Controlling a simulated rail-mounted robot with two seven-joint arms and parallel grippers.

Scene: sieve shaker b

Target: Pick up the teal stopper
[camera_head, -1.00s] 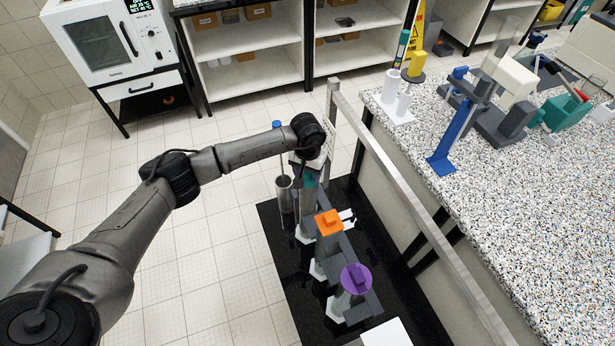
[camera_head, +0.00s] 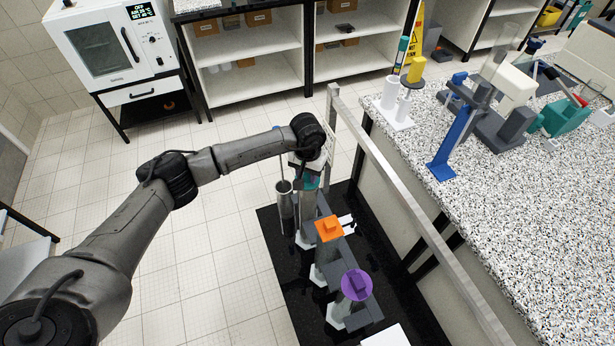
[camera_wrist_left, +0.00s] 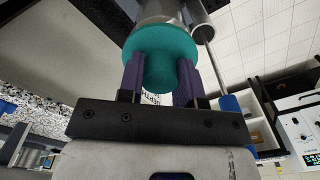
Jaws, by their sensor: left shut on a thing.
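The teal stopper (camera_wrist_left: 160,55) is a round disc with a grip block. It fills the space between the two purple fingers of my left gripper (camera_wrist_left: 161,80), which is shut on it. In the left wrist view the stopper lies against the end of a clear cylinder (camera_wrist_left: 168,12); I cannot tell whether it is still seated there. In the head view the teal stopper (camera_head: 312,184) shows just below my left gripper (camera_head: 309,172), partly hidden by my wrist. My right gripper is in neither view.
An orange stopper (camera_head: 329,228) and a purple stopper (camera_head: 356,284) top cylinders in the same grey rack. A metal tube (camera_head: 284,200) stands close left of my gripper. A metal rail (camera_head: 415,215) and the speckled counter (camera_head: 520,220) lie to the right. Open floor lies left.

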